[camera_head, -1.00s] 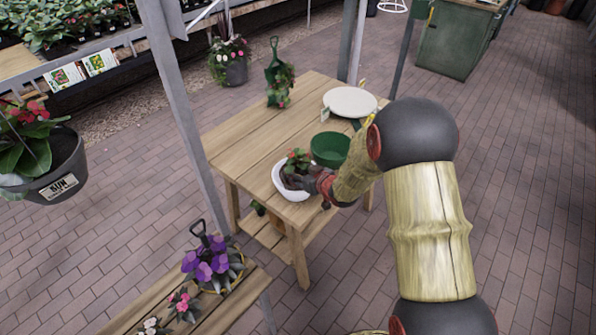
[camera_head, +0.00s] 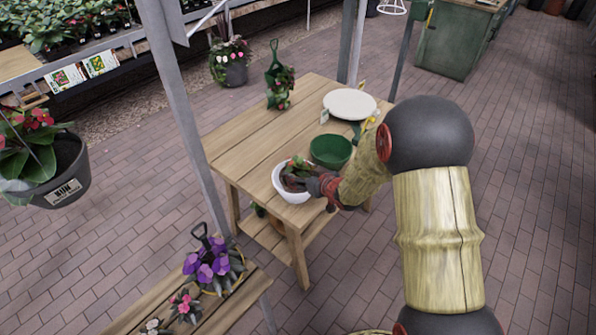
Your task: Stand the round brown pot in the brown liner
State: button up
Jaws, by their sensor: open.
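My gripper (camera_head: 312,182) is open and dark, reaching from the right over the white bowl (camera_head: 294,195) at the near corner of the wooden table. In the bowl is a small leafy plant (camera_head: 297,165) with a bit of red. Something dark brown shows below its leaves, partly behind my fingers; I cannot tell whether it is the round brown pot, soil or part of my gripper. No brown liner can be made out; the vessel here looks white. Whether my fingers touch the plant or its pot is too small to tell.
A green bowl (camera_head: 331,149) stands just behind my gripper, and a white round plate (camera_head: 350,103) lies farther back. A green planter (camera_head: 279,75) stands at the far table edge. The table's left middle (camera_head: 240,130) is clear. A grey post (camera_head: 185,110) rises left of the table.

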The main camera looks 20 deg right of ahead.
jog(key=s+d+r+m+g+h+p, duration=0.1)
jog(key=s+d+r+h, duration=0.15)
jog(key=s+r, duration=0.55)
jog(key=s+d+r+m+g+h+p, duration=0.15)
jog(key=s+d+r, duration=0.35)
jog(key=r, duration=0.6)
jog(key=s+a+r+g, duration=0.1)
jog(key=s+a+r, duration=0.1)
jog(key=s, duration=0.6)
jog(key=s+a+r+g, duration=0.1)
jog(key=s+a+r, duration=0.1)
jog(key=s, duration=0.7)
jog(key=s+a+r+g, duration=0.1)
jog(key=s+a, duration=0.3)
jog(key=s, duration=0.4)
jog(key=shift+s+r+m+b, duration=0.35)
jog(key=shift+r+m, duration=0.1)
jog(key=shift+r, duration=0.3)
